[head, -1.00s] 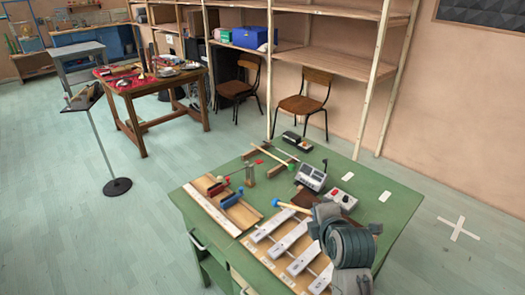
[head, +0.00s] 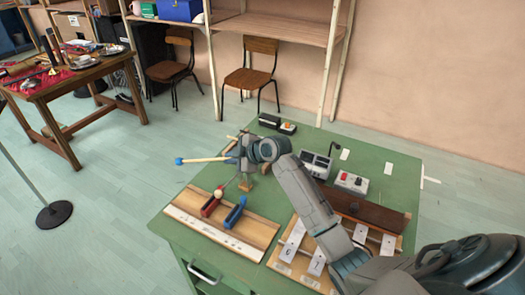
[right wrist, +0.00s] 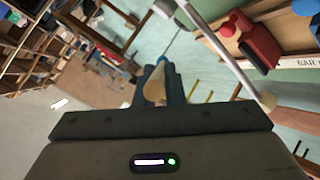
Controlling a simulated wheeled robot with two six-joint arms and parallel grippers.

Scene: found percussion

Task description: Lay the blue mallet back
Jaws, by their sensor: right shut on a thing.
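The blue mallet, with a wooden stick (head: 205,159) and a blue head (head: 178,161), is held off the table in the head view. My right gripper (head: 238,152) is shut on its stick, and the head points left. In the right wrist view the stick (right wrist: 154,88) lies between the fingers. Below and in front of the gripper, a wooden board (head: 262,233) bears a red cradle (head: 209,208) and a blue cradle (head: 235,214). The blue cradle looks empty. A pale ball-headed mallet (head: 218,194) is at the red cradle. My left gripper is out of view.
The green table (head: 385,172) also bears a metal-bar instrument (head: 291,243), a grey device (head: 315,166), a box with red and white knobs (head: 350,182) and a black box (head: 277,123). My right arm crosses above the bars. A brown wooden table (head: 75,85) stands far left.

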